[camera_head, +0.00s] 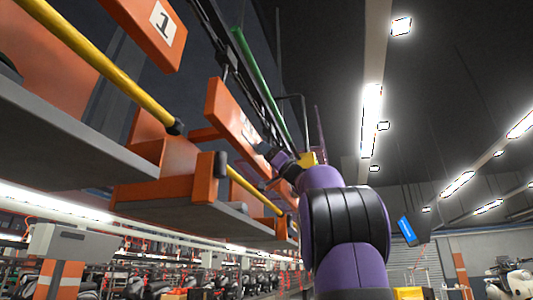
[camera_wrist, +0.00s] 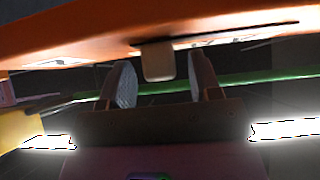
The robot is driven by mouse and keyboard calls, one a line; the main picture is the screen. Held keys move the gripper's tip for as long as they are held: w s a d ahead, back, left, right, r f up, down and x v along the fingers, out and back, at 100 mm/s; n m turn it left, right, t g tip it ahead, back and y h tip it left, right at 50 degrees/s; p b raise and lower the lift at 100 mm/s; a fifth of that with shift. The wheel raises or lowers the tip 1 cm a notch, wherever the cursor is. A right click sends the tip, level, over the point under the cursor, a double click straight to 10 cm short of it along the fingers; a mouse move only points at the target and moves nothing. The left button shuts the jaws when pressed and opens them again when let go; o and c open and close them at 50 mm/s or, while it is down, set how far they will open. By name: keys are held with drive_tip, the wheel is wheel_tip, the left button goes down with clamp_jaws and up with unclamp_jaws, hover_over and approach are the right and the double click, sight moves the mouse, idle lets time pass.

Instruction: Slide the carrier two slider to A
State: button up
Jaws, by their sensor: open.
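An orange carrier panel (camera_head: 222,103) with a partly covered white label hangs from the overhead rail in the head view; its number cannot be read. In the wrist view an orange panel (camera_wrist: 110,38) fills the top, with labels seen at a steep angle. A small tan tab (camera_wrist: 158,66), which looks like the slider, sticks down from its lower edge. My gripper (camera_wrist: 161,78) is open, with one finger on each side of the tab and gaps visible on both sides. In the head view my gripper (camera_head: 268,152) is up against the panel's right side, its fingers hard to make out.
A yellow bar (camera_head: 110,72) and grey shelves with orange brackets (camera_head: 175,170) run along the left. A green bar (camera_head: 260,80) passes behind the panel. The space at right is open.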

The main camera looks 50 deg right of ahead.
clamp_jaws()
approach(245, 129)
drive_tip(key=x, duration=0.5)
drive_tip(key=shift+f, duration=0.1)
unclamp_jaws()
drive_tip(key=shift+s+a, duration=0.1)
